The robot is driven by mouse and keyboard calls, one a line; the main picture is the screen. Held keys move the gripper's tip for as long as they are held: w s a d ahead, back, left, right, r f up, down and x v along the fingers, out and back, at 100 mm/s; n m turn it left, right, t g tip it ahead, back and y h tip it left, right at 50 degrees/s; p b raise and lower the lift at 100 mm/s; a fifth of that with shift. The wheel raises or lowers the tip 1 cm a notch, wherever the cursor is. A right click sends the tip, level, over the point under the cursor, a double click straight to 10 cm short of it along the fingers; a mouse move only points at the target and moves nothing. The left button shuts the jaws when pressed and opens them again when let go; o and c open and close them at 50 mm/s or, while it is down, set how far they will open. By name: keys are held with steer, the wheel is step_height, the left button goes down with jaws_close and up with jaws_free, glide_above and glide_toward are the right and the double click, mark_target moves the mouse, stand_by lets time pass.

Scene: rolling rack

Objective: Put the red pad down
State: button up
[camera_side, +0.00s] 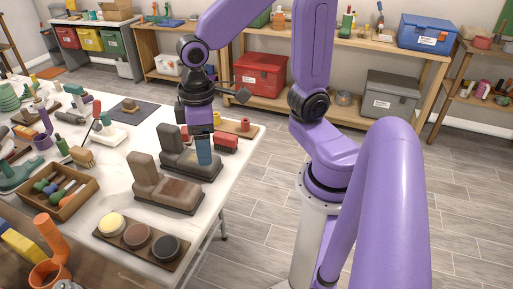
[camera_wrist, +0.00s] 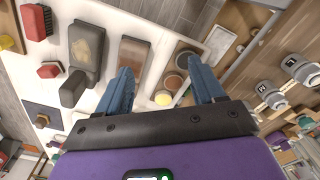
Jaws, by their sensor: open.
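A small red pad (camera_wrist: 49,69) lies on the white table in the wrist view, left of the grey shoe-shaped form (camera_wrist: 88,45). In the side view a red piece (camera_side: 185,131) shows behind the grey form (camera_side: 190,163), partly hidden by it and by my gripper. My gripper (camera_side: 204,160) points down over the grey form, and I cannot tell whether it touches it. In the wrist view my gripper's blue fingers (camera_wrist: 165,84) are spread apart with nothing held between them.
A brown shoe-shaped form (camera_side: 165,188) and a tray with yellow, brown and black dishes (camera_side: 121,253) stand nearer the side camera. A red brush (camera_side: 226,142) lies by the table's right edge. Tools and a wooden box (camera_side: 82,208) crowd the left.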

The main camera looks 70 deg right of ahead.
steer(key=s+d+n, duration=0.2)
steer(key=s+n, duration=0.4)
steer(key=s, duration=0.5)
steer(key=shift+s+d+f, duration=0.15)
steer(key=shift+d+f, duration=0.1)
steer(key=shift+f, duration=0.05)
stand_by(0.3)
steer(key=shift+o, duration=1.4)
